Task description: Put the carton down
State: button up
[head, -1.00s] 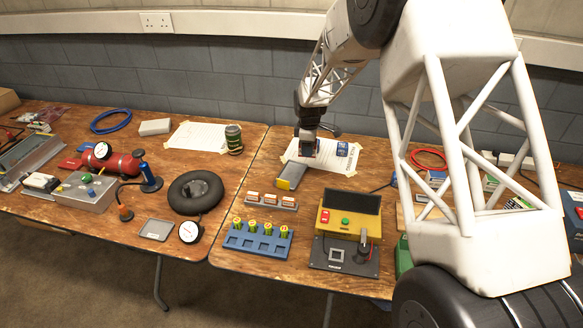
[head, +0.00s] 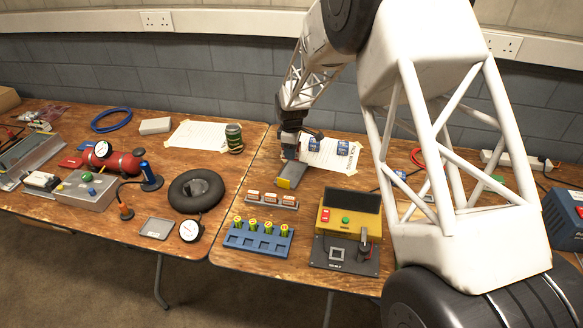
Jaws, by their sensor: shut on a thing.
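My gripper (head: 291,150) hangs over the right-hand table, at the left edge of a white paper sheet (head: 345,164). It is shut on a small carton, which is mostly hidden by the jaws and hard to make out at this size. Two small blue-and-white cartons stand on the sheet to the right of the gripper, a nearer-left one (head: 314,144) and another (head: 343,148). Just below the gripper in the picture lies a grey block with a yellow end (head: 286,183). I cannot tell whether the held carton touches the table or the block.
In front are a rack with orange-and-white pieces (head: 272,200), a blue battery holder (head: 258,246) and a yellow tester (head: 348,222). A black tyre (head: 196,190) lies on the left table. My arm hides much of the right side.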

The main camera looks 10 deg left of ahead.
send_over(291, 174)
jog(key=shift+d+f, duration=0.1)
jog(key=shift+f, duration=2.25)
jog(key=shift+f, duration=1.9)
jog(key=shift+f, duration=0.15)
jog(key=o, duration=1)
notch_tip(291, 174, up, 12)
jog(key=shift+r, duration=0.15)
